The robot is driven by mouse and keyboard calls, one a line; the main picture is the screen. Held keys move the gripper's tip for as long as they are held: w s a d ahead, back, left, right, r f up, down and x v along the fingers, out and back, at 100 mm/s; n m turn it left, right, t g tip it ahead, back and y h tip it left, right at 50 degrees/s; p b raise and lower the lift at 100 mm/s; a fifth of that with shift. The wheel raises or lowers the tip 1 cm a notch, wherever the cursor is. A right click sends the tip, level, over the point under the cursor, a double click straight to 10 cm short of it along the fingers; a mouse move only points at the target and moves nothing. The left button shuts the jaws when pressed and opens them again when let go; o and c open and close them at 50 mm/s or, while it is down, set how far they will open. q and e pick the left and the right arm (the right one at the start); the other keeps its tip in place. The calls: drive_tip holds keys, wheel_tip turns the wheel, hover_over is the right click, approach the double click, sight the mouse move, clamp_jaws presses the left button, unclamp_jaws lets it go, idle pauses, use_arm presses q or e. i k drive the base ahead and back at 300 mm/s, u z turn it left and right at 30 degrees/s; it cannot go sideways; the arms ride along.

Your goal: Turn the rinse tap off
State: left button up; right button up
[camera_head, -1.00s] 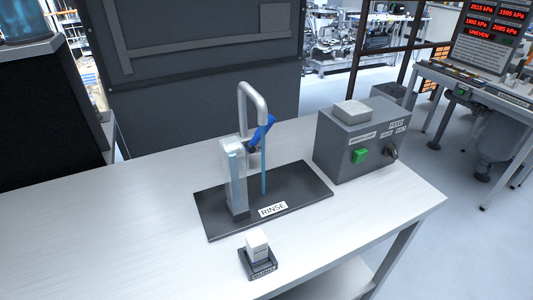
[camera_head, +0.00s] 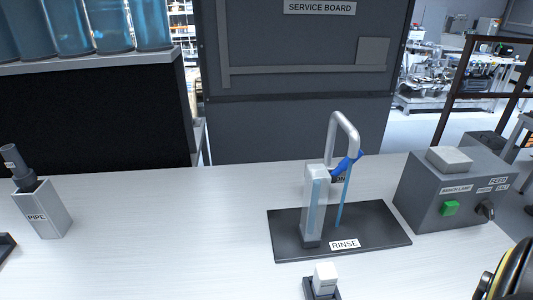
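The rinse tap (camera_head: 343,124) is a grey bent pipe standing at the back of the black RINSE tray (camera_head: 375,232). Its blue lever (camera_head: 348,162) slants up to the right, with a partly covered label ending in "ON" beside it. A thin blue stream of water (camera_head: 343,205) runs down below the tap to the tray. A clear upright column (camera_head: 314,205) with blue inside stands at the left of the stream. No gripper fingers show in the view.
A grey box (camera_head: 440,200) with a green button (camera_head: 450,208) and dark knob (camera_head: 486,210) stands right of the tray. A small white block on a dark base (camera_head: 325,280) is in front. A PIPE holder (camera_head: 44,210) stands left. A black-and-yellow part (camera_head: 510,275) enters bottom right.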

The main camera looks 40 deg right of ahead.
sight(342, 165)
drive_tip(key=u, duration=1.5)
drive_tip(key=k, duration=2.55)
drive_tip(key=z, duration=0.8)
